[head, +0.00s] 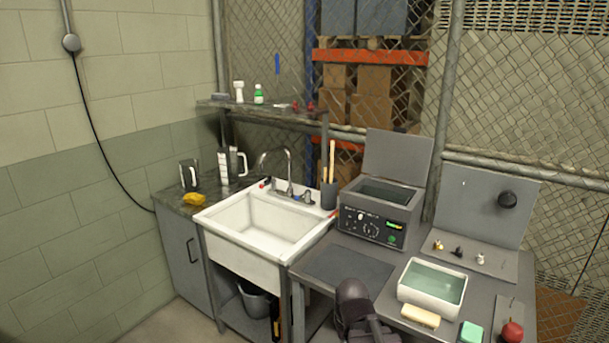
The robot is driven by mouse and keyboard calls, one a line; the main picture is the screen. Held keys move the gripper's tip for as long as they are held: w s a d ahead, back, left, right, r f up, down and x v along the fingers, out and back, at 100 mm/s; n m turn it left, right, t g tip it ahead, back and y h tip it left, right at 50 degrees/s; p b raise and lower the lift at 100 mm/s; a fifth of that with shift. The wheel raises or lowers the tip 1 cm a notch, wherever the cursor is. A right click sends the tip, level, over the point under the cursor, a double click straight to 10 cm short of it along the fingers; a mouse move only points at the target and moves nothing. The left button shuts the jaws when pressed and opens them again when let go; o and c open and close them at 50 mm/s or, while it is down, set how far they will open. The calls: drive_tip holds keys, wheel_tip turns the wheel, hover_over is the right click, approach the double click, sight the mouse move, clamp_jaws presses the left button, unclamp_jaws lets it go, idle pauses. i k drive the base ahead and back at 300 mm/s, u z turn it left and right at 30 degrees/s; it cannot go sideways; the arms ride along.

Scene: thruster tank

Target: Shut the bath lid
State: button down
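The bath (375,222) is a grey box with a dark front panel of knobs and a small green display. It stands on the grey bench at the right of the sink, at the back. Its lid (397,157) is a flat grey plate standing raised at the bath's rear edge, so the bath is open and greenish liquid shows inside. A dark rounded part of my arm shows at the bottom centre, in front of the bench. My gripper cannot be made out in this view.
A white tub (432,285) of greenish liquid stands right of a dark mat (349,269). A sponge (420,316), a green block (471,332) and a red knob-like object (512,331) sit nearer. A dark holder with wooden handles (329,194) stands left of the bath.

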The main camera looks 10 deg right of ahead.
sight(397, 155)
drive_tip(key=z, duration=0.1)
drive_tip(key=i, duration=1.15)
drive_tip(key=z, duration=0.1)
